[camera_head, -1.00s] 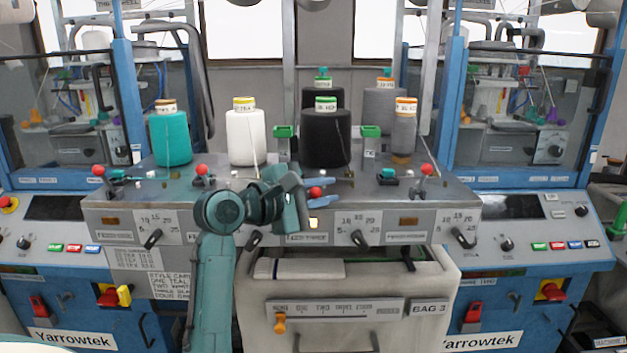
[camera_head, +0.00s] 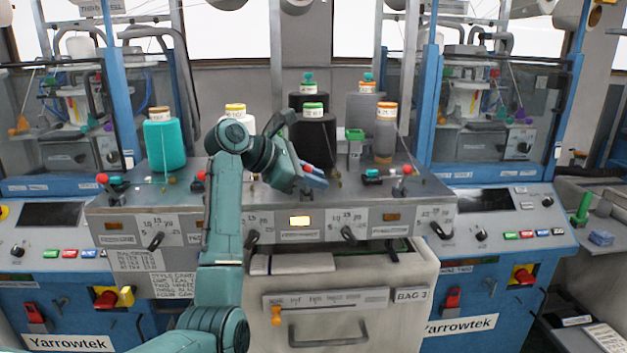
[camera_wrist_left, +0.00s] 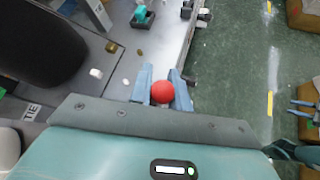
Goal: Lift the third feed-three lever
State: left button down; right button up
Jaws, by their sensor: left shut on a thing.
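The third feed-three lever shows as a red ball knob (camera_head: 307,168) above the lit yellow lamp (camera_head: 300,221) on the grey panel. My left gripper (camera_head: 315,175) is shut on this lever at its knob. In the left wrist view the red knob (camera_wrist_left: 162,91) sits between the two blue fingers; the lever's shaft is hidden. The knob is about level with the other red knobs: the far left one (camera_head: 102,178), the second (camera_head: 201,176) and the far right one (camera_head: 407,169). My right gripper (camera_wrist_left: 302,109) appears at the right edge of the wrist view, fingers apart and empty.
A black yarn cone (camera_head: 314,140) stands close behind my left gripper. A white cone (camera_head: 236,112) is partly behind my arm, and a teal cone (camera_head: 164,144) stands further left. A grey bin (camera_head: 345,270) is below the panel.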

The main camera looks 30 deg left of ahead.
pick_arm(q)
jog(key=shift+w+a+n, duration=0.15)
jog(key=shift+w+n, duration=0.05)
jog(key=shift+n, duration=0.1)
dwell(0.4)
jog(key=c, duration=1.3)
grip_release()
jog(key=b+v, duration=0.1)
jog(key=v, duration=1.2)
jog(key=shift+w+a+r, duration=0.15)
jog(key=shift+a+r, duration=0.05)
jog(key=shift+c, duration=0.4)
